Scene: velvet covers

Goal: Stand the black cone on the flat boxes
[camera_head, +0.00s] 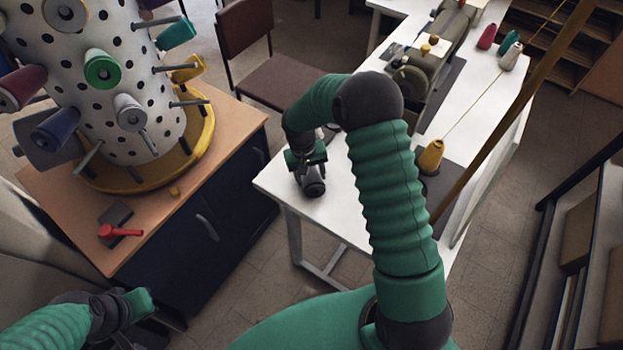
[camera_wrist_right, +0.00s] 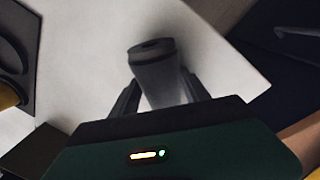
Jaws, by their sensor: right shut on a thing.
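The black cone (camera_wrist_right: 157,72) is dark grey-black and stands between the two fingers of my right gripper (camera_wrist_right: 152,92) in the right wrist view. In the head view my right gripper (camera_head: 308,178) is over the near left corner of the white table, with the dark cone (camera_head: 315,188) at its tip. I cannot tell whether the cone touches the table. Brown flat box-like shapes (camera_head: 577,232) show on the rack at the right edge; I cannot tell whether these are the flat boxes. My left gripper (camera_head: 150,318) is low at the left, its fingers unclear.
The white table (camera_head: 335,215) carries a sewing machine (camera_head: 415,75), a yellow cone (camera_head: 430,157) and several other cones at its far end. A perforated spool tower (camera_head: 150,95) with pegs stands on the wooden cabinet (camera_head: 75,195) at left. A brown chair (camera_head: 270,85) stands behind.

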